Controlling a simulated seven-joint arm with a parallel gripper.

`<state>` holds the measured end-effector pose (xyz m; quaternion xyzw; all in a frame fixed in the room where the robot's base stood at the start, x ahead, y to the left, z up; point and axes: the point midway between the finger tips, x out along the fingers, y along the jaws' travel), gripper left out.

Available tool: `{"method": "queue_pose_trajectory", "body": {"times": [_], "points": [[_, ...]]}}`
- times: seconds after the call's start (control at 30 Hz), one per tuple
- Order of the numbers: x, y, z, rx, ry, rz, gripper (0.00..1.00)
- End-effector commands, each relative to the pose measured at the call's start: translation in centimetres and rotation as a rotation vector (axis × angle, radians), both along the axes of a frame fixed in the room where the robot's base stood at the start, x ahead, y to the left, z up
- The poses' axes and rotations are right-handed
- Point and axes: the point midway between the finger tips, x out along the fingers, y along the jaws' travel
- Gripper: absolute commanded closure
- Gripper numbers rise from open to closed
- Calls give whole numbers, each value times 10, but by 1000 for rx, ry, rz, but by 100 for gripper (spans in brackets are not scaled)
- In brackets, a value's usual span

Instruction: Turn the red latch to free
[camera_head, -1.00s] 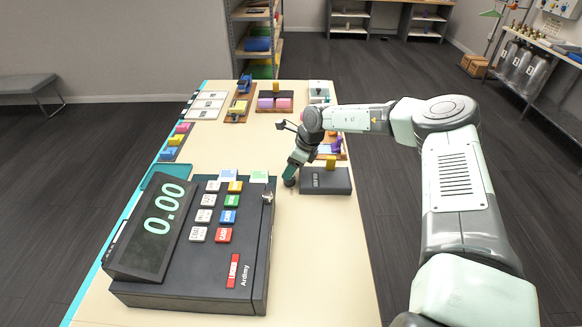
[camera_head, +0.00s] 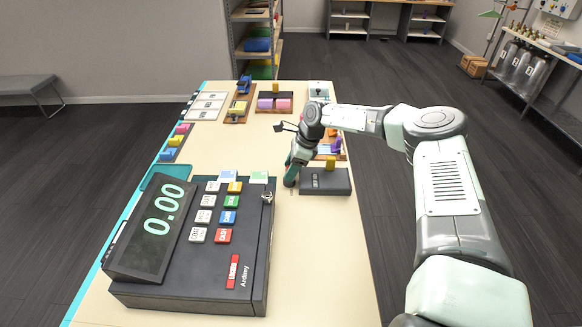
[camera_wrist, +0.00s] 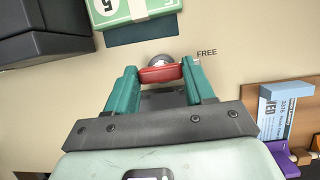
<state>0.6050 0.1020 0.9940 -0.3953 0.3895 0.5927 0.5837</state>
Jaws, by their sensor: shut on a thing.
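The red latch (camera_wrist: 160,74) shows in the wrist view, on a round grey mount at the table top. The printed word FREE (camera_wrist: 207,53) is to the right of the latch. My gripper (camera_wrist: 160,83) is shut on the latch, with one teal finger at each end of its red bar. In the head view my gripper (camera_head: 290,180) points down to the table between the cash register and a dark grey box, and it hides the latch there. Any other label beside the latch is not visible.
The cash register (camera_head: 190,245) stands to the left, close to my gripper. The dark grey box (camera_head: 325,182) with a yellow piece is just right of it. A green banknote stack (camera_wrist: 133,10) lies near the latch. The table's middle (camera_head: 225,140) is clear.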

Motion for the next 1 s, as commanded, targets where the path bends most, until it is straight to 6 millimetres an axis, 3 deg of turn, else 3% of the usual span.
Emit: {"method": "queue_pose_trajectory", "body": {"times": [0.03, 0.07, 0.2, 0.57, 1.0], "points": [[-1, -2, -3, -6, 1, 3, 77], [-1, -2, -3, -6, 1, 3, 44], [0, -1, -2, -4, 0, 1, 22], [0, -2, 4, -2, -1, 0, 21], [1, -33, 77, -3, -3, 0, 21]]}}
